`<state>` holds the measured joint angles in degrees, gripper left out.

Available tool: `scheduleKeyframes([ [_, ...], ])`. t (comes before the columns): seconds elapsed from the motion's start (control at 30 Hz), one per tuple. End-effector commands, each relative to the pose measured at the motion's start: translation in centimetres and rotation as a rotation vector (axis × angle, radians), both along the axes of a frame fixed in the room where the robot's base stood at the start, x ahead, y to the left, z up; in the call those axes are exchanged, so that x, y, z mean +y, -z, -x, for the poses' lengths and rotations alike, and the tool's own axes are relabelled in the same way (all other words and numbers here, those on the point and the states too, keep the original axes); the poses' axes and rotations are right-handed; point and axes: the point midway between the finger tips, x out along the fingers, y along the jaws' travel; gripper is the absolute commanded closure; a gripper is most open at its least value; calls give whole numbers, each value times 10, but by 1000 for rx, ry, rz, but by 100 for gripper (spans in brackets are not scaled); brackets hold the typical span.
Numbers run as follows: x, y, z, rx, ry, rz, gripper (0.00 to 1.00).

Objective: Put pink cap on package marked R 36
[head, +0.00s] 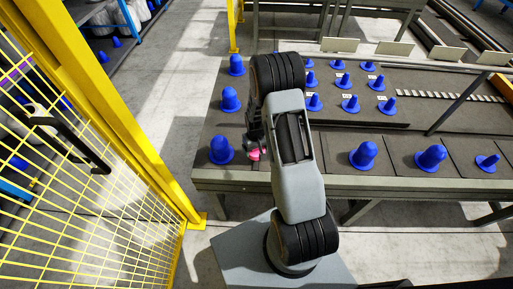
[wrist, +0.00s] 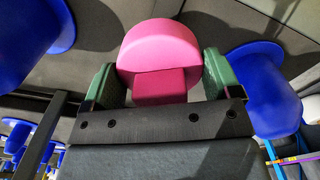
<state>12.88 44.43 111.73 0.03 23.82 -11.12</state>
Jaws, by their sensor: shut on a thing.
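The pink cap (wrist: 160,52) is held in my gripper (wrist: 159,82). In the wrist view it sits between the two green finger pads, which press on it from both sides. In the head view only a small part of the pink cap (head: 256,154) shows, just left of my arm over the near edge of the table. My gripper (head: 257,140) is mostly hidden by my arm there. No label reading R 36 can be made out; the small white tags by the blue cones are too small to read.
Blue caps stand on the table (head: 325,177), including one (head: 221,150) left of my gripper and one (head: 363,155) to the right. Smaller blue cones fill a raised panel behind. A yellow mesh fence (head: 70,190) stands at the left.

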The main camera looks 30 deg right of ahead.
Motion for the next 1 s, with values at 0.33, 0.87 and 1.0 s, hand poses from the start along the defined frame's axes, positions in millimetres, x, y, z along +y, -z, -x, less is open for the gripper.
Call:
scheduleKeyframes([
  [0.33,0,8,-1,-1,0,0,39],
  [0.87,0,6,0,-1,0,0,39],
  [1.0,0,12,0,0,0,0,39],
])
